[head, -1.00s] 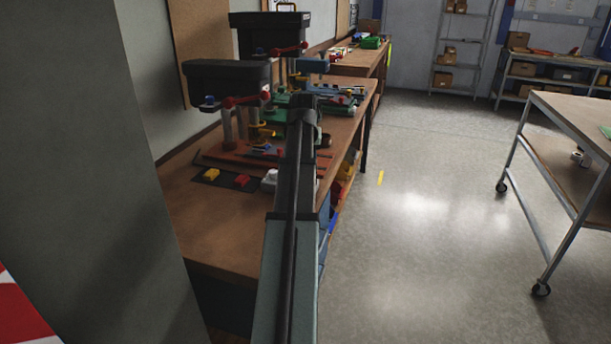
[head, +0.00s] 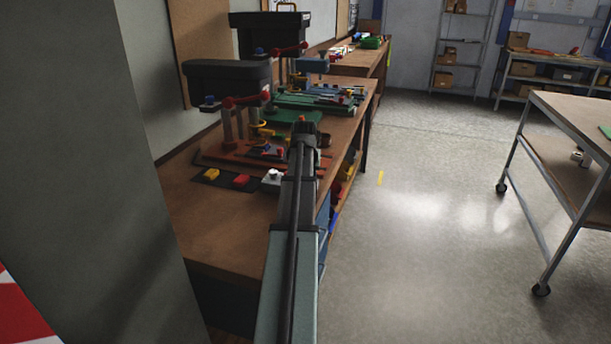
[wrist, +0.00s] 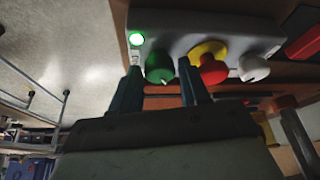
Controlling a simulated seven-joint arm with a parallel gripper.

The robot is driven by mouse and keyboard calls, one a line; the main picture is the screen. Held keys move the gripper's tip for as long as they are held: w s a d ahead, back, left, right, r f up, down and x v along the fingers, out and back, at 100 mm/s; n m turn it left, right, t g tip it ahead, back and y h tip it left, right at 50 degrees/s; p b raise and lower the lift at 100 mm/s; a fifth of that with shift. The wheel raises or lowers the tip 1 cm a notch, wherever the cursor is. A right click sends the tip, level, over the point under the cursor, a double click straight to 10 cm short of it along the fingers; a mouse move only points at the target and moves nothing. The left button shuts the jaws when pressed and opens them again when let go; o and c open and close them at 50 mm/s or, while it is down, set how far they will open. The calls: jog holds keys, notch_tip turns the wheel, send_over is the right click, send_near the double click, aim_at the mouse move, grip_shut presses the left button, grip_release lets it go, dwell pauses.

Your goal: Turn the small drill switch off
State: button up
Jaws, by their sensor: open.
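In the wrist view a grey control box (wrist: 185,42) carries a lit green lamp (wrist: 136,39), a green knob (wrist: 160,66), a red button with a yellow collar (wrist: 212,66) and a white knob (wrist: 253,68). My gripper (wrist: 158,70) is open, with one finger on each side of the green knob. I cannot tell whether either finger touches it. In the head view a drill press (head: 228,80) with a dark head stands on the bench, a taller one (head: 268,35) behind it. My arm hides the fingers there.
The wooden bench (head: 225,230) runs along the wall, its near part clear. Yellow (head: 212,174) and red (head: 241,181) blocks lie on a dark mat by the front press. A grey pillar (head: 110,150) stands at left. A wheeled table (head: 560,130) stands right, with open floor between.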

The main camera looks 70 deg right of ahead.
jog(key=shift+c, duration=0.3)
jog(key=c, duration=0.7)
jog(key=shift+m, duration=0.4)
jog(key=m, duration=0.1)
jog(key=m+g, duration=0.1)
jog(key=m, duration=0.1)
jog(key=m+g, duration=0.1)
jog(key=shift+w+m, duration=0.25)
jog(key=shift+m, duration=0.15)
jog(key=m+g, duration=0.1)
jog(key=m, duration=0.2)
jog(key=m+g+y, duration=0.1)
jog(key=m, duration=0.2)
jog(key=shift+w+d, duration=0.1)
jog(key=shift+m+g, duration=0.3)
jog(key=o, duration=0.8)
jog(key=shift+c, duration=0.2)
